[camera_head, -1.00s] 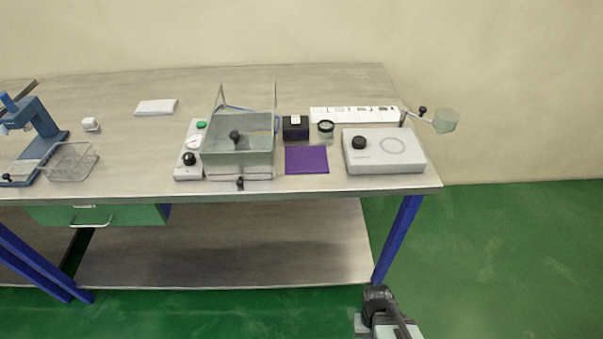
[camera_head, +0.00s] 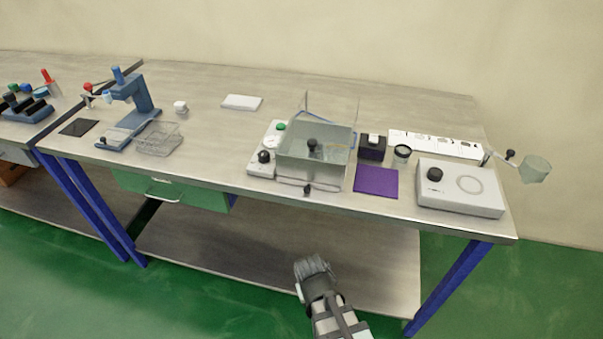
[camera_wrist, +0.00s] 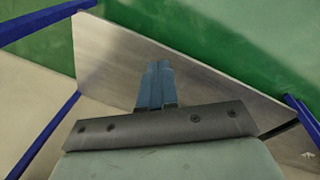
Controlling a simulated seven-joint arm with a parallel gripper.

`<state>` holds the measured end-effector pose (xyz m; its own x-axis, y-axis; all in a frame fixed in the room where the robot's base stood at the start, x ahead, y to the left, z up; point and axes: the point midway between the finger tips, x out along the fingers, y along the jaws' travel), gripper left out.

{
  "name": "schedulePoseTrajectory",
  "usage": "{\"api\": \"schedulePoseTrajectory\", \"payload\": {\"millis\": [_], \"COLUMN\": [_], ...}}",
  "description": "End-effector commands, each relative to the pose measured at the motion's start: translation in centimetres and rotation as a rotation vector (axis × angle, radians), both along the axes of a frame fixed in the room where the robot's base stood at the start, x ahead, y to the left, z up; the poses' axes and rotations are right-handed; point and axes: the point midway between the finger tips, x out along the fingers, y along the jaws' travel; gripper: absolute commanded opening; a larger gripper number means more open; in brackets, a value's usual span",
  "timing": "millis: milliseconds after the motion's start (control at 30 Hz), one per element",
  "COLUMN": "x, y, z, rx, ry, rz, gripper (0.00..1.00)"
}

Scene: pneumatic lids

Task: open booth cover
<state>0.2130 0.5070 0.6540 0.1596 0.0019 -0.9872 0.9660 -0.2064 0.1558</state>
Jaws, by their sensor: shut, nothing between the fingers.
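The booth (camera_head: 318,172) is a clear-walled box near the front edge of the bench. A black knob (camera_head: 312,144) shows in its middle, and another small black knob (camera_head: 307,190) shows low at its front. A clear upright panel (camera_head: 335,106) stands at its back. Whether the booth's top is covered is hard to tell. My gripper (camera_head: 313,268) is below and in front of the bench edge, well apart from the booth. In the wrist view its blue-grey fingers (camera_wrist: 155,85) are together and empty, over the lower shelf.
A control box (camera_head: 268,150) with a green button and a gauge adjoins the booth on the left. A purple mat (camera_head: 376,181) and a white device (camera_head: 459,188) lie to the right. A wire basket (camera_head: 158,140) and a blue press (camera_head: 130,100) stand left. The bench edge lies between gripper and booth.

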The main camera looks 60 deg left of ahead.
Motion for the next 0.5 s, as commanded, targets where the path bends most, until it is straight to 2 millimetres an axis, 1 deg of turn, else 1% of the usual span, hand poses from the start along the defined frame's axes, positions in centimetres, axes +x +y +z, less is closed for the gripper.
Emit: {"api": "schedulePoseTrajectory", "payload": {"millis": [33,167,200,267,367,500], "x": [-1.3,-4.0,-4.9,-6.3,-8.7,-11.9], "y": [1.6,4.7,5.7,7.0,9.2,11.9], "z": [1.3,4.5,5.6,7.3,10.4,15.4], "rx": [0.019,0.058,0.071,0.090,0.121,0.159], "ry": [-0.023,-0.086,-0.109,-0.142,-0.206,-0.317], "rz": [0.040,0.135,0.166,0.216,0.305,0.442], "gripper": [0.00,0.00,0.00,0.00,0.00,0.00]}}
